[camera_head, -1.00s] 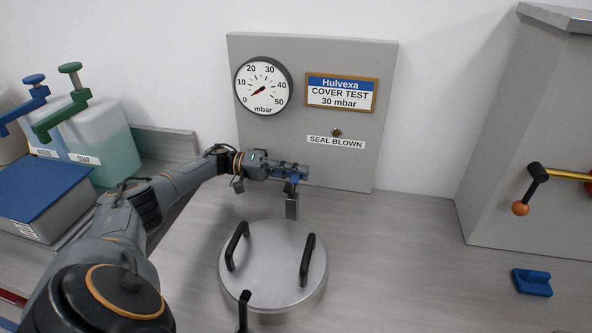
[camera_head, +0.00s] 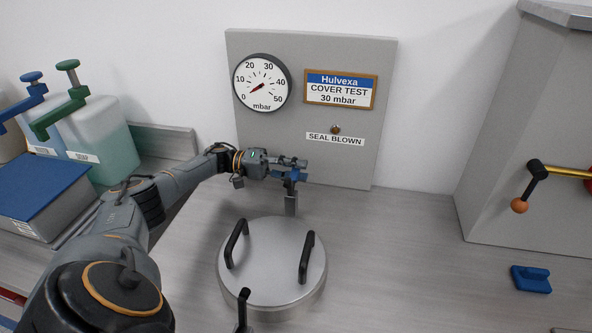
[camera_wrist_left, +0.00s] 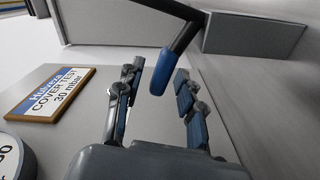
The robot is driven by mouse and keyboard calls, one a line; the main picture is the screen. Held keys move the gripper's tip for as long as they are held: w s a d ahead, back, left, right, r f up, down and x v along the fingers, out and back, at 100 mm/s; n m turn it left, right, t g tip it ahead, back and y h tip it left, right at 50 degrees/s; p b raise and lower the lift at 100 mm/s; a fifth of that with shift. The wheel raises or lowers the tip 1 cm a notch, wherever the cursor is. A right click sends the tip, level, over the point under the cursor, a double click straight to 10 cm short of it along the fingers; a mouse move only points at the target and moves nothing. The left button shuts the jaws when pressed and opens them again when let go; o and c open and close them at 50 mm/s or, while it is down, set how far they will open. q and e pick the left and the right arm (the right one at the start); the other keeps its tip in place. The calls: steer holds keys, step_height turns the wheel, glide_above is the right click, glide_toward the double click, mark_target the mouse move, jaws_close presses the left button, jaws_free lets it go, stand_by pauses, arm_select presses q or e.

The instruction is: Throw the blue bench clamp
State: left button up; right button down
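The bench clamp shows in the left wrist view as a dark bent lever with a blue grip (camera_wrist_left: 160,72). In the head view its grey post (camera_head: 291,206) stands behind the round lid, its upper part partly hidden by my gripper. My left gripper (camera_head: 290,170) is at the top of this post. In the left wrist view the left gripper (camera_wrist_left: 157,100) is open, with blue-padded fingers on either side of the grip and visible gaps beside it. Contact does not show. My right gripper is not in view.
The round metal lid (camera_head: 272,262) with black handles is in front of the clamp. A gauge panel (camera_head: 385,120) stands behind. A blue block (camera_head: 531,279) lies right, below a cabinet (camera_head: 520,130) with an orange-knobbed crank (camera_head: 520,205). Bottles (camera_head: 108,140) and a blue-topped box (camera_head: 40,188) stand left.

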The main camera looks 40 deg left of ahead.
arm_select(q)
steer(key=v, duration=0.7)
steer(key=shift+a, duration=0.2)
steer(key=shift+s, duration=0.15)
stand_by(0.6)
